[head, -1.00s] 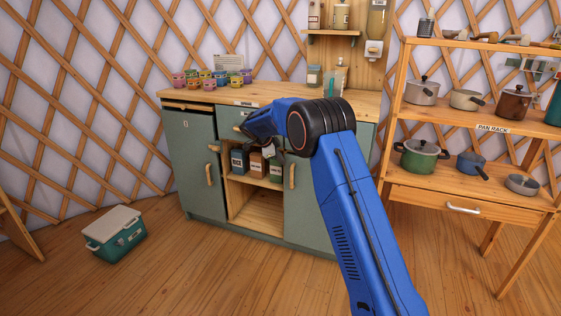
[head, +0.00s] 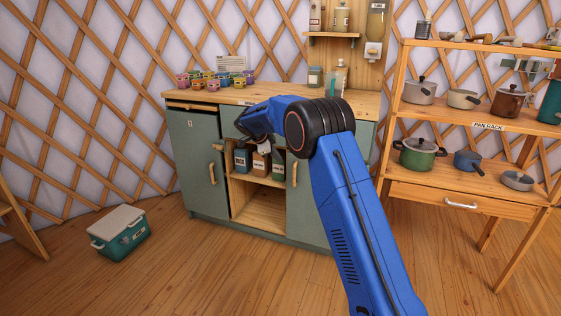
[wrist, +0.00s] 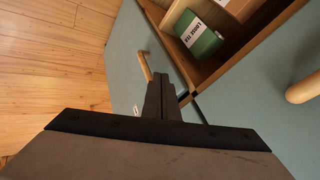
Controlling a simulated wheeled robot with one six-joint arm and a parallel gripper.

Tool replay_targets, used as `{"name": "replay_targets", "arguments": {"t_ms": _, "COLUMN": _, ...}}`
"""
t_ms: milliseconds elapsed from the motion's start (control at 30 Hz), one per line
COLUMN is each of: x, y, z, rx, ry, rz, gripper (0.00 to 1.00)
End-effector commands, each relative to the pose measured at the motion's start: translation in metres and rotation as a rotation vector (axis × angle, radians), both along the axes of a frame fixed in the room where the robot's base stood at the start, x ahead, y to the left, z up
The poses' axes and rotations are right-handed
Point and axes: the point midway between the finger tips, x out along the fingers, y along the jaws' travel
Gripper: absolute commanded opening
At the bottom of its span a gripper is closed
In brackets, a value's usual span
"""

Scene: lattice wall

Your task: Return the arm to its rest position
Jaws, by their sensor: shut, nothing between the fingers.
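My blue arm reaches up from the lower right in the head view and bends in front of the green cabinet (head: 203,165). My gripper (head: 264,147) hangs at the arm's far end, small and partly hidden, in front of the upper part of the open shelf. In the wrist view, my gripper (wrist: 160,85) has its dark fingers together with nothing between them. The fingers point toward the cabinet front, beside a wooden handle (wrist: 145,66) and the open shelf with a green loose tea box (wrist: 199,38). I cannot tell the exact gap to the cabinet.
A pan rack (head: 460,120) with pots stands at the right. A teal cooler (head: 120,235) sits on the floor at the left. The wooden floor between cooler and cabinet is clear.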

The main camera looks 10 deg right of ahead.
Motion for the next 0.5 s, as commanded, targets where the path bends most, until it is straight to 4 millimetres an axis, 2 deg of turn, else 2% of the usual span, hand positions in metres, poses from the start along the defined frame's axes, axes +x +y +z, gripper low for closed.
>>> {"name": "replay_targets", "arguments": {"t_ms": 300, "x": -0.009, "y": 0.028, "z": 0.038, "rx": 0.001, "ry": -0.001, "rz": 0.000, "gripper": 0.00}}
{"name": "replay_targets", "arguments": {"t_ms": 500, "x": -0.013, "y": 0.036, "z": 0.050, "rx": 0.001, "ry": 0.000, "rz": 0.002, "gripper": 0.00}}
